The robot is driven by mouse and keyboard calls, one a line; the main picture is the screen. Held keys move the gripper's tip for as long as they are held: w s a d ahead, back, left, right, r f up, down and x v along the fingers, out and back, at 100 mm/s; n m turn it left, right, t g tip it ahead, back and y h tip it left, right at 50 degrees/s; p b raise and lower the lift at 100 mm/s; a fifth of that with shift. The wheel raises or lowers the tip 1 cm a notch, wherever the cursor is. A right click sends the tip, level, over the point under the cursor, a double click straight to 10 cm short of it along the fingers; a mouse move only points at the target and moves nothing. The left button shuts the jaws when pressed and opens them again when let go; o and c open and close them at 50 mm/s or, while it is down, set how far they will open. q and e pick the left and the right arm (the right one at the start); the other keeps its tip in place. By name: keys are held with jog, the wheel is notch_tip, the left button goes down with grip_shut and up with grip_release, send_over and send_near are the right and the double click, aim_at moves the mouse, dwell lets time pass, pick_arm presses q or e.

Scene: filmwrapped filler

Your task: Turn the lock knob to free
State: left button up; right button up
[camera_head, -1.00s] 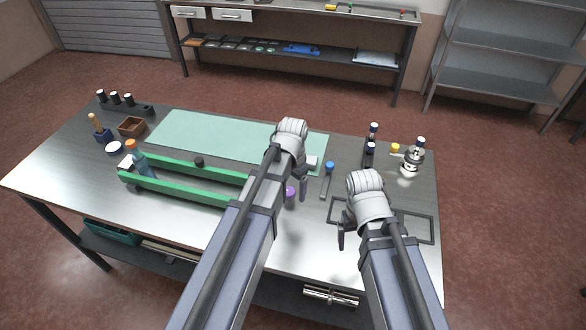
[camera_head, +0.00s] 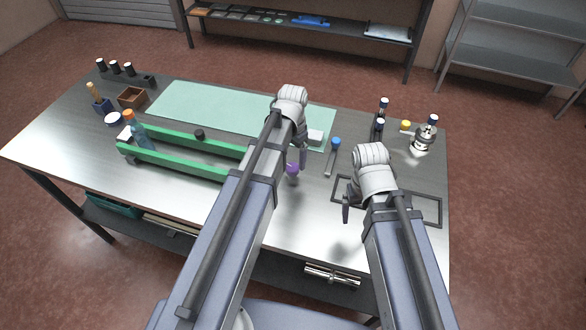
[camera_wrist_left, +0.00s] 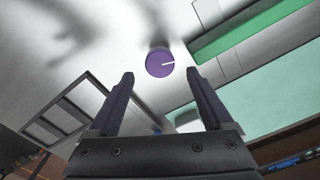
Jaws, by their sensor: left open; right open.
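A purple round knob (camera_head: 292,168) stands on the steel table at the front end of the green rails. In the left wrist view the purple knob (camera_wrist_left: 160,64) shows its flat top with a white pointer line reaching toward the right edge. My left gripper (camera_head: 302,160) is beside the knob in the head view. In the wrist view its two fingers (camera_wrist_left: 160,88) are apart and empty, with the knob beyond and between their tips. My right gripper (camera_head: 347,207) is open and empty, over the table near a dark rectangular frame. Its fingers are partly hidden by its wrist.
Green rails (camera_head: 190,142) with a blue bottle (camera_head: 140,135) lie left of my left arm. A blue-topped tool (camera_head: 335,145) lies right of the knob. Dark cylinders (camera_head: 381,115) and a metal device (camera_head: 423,138) stand at the right. The green mat (camera_head: 215,110) is mostly clear.

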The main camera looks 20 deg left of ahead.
aim_at(293, 166)
pick_arm(q)
notch_tip(293, 166, down, 4)
jog(key=b, duration=0.3)
jog(key=shift+f, duration=0.15)
pick_arm(e)
notch_tip(293, 166, down, 4)
jog(key=shift+f, duration=0.1)
